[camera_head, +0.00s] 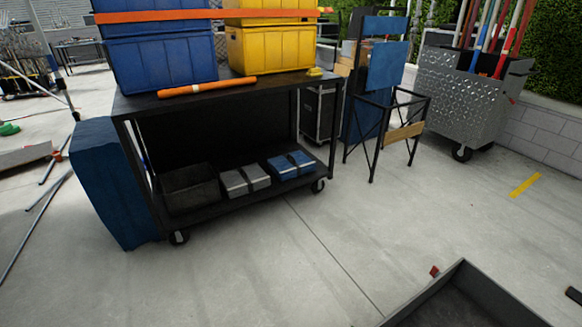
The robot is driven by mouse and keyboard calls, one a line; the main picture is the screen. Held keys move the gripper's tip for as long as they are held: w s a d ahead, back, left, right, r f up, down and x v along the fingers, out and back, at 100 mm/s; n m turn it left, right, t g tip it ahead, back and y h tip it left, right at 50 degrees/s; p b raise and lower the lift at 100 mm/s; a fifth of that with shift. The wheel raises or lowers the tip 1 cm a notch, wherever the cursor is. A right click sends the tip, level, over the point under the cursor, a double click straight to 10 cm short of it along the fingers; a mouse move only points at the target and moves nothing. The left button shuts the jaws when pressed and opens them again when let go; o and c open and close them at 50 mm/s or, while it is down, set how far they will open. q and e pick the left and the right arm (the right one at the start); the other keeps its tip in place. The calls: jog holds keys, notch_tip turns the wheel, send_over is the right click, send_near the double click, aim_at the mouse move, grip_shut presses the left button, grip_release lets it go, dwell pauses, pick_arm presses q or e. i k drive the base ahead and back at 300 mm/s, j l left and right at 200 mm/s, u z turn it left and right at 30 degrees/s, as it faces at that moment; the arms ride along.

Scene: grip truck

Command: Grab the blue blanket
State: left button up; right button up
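A larger dark blue slab-like thing (108,190) stands against the cart's left end and reaches down to the floor. I cannot tell which of these is the blue blanket. Neither of my grippers is in view.
The black cart (235,203) on wheels carries blue bins (160,62), a yellow bin (270,47) and an orange roll (207,87). Grey bundles (245,180) share its lower shelf. A folding chair (385,120) stands right of it. A dark open tray (420,305) is at the lower right.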

aim_at(291, 166)
jog(key=i+j, duration=0.35)
jog(key=j, duration=0.15)
jog(key=i+j, duration=0.35)
jog(key=j, duration=0.2)
jog(key=i+j+u, duration=0.1)
jog(key=i+j, duration=0.25)
jog(key=j, duration=0.15)
jog(key=i+l, duration=0.25)
jog(key=i, duration=0.2)
jog(key=i+l+u, duration=0.1)
jog(key=i+l, duration=0.15)
jog(key=i, duration=0.2)
jog(key=i+l+u, duration=0.1)
jog(key=i+l, duration=0.15)
jog(key=i, duration=0.2)
